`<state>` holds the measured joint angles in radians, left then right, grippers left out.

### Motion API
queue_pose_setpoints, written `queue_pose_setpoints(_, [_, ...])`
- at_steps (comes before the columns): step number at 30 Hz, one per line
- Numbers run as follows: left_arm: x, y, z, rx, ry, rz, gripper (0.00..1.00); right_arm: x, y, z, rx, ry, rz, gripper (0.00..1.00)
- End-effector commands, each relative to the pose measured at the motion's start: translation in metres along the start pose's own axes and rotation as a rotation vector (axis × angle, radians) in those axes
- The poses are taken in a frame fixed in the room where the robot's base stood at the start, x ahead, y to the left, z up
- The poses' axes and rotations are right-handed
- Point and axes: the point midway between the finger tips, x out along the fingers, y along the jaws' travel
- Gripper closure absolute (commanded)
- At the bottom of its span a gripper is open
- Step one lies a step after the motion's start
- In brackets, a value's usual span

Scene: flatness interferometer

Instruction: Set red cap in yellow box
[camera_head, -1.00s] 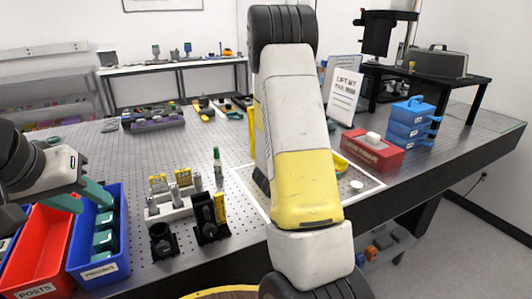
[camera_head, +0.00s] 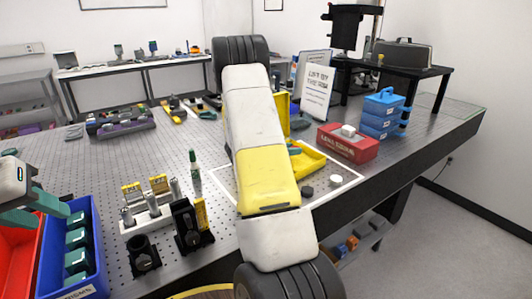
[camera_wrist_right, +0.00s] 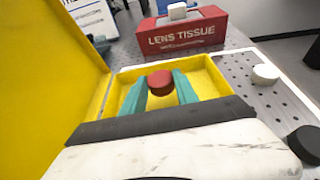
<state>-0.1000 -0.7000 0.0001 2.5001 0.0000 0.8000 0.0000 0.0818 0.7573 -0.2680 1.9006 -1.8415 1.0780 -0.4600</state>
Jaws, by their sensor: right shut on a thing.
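The yellow box (camera_head: 309,160) stands open on the bench, partly hidden behind my right arm in the head view. In the right wrist view its tray (camera_wrist_right: 212,80) lies ahead and its raised lid (camera_wrist_right: 45,65) fills the left. My right gripper (camera_wrist_right: 160,88) is shut on the red cap (camera_wrist_right: 160,80), its teal fingers on either side. The cap appears over or within the tray; its exact height is unclear. My left gripper (camera_head: 42,208) is open and empty near the blue bin at the left.
A white cap (camera_head: 336,179) and a black cap (camera_head: 307,191) lie right of the box. A red lens tissue box (camera_head: 348,146) stands behind them. A sign (camera_head: 315,88), a blue bin (camera_head: 98,245) and black holders (camera_head: 190,225) stand nearby.

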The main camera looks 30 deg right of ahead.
Motion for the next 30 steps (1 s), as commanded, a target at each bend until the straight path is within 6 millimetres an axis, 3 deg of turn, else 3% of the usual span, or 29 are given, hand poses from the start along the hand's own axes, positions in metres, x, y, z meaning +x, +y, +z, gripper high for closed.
queue_pose_setpoints(10, [0.0, 0.0, 0.0, 0.0, 0.0, 0.0, 0.64, 0.011, 0.002, -0.033, -0.001, 0.001, -0.001, 1.0])
queue_pose_setpoints(21, [0.0, 0.0, 0.0, 0.0, 0.0, 0.0, 0.64, 0.012, 0.002, -0.037, -0.001, 0.0, 0.0, 1.0])
queue_pose_setpoints(22, [0.0, 0.0, 0.0, 0.0, 0.0, 0.0, 0.64, 0.012, 0.002, -0.036, 0.0, 0.0, 0.001, 0.59])
queue_pose_setpoints(24, [0.0, 0.0, 0.0, 0.0, 0.0, 0.0, 0.64, 0.012, 0.002, -0.036, 0.0, 0.0, 0.001, 0.45])
queue_pose_setpoints(30, [0.0, 0.0, 0.0, 0.0, 0.0, 0.0, 0.64, 0.012, 0.002, -0.036, 0.0, 0.0, 0.0, 0.43])
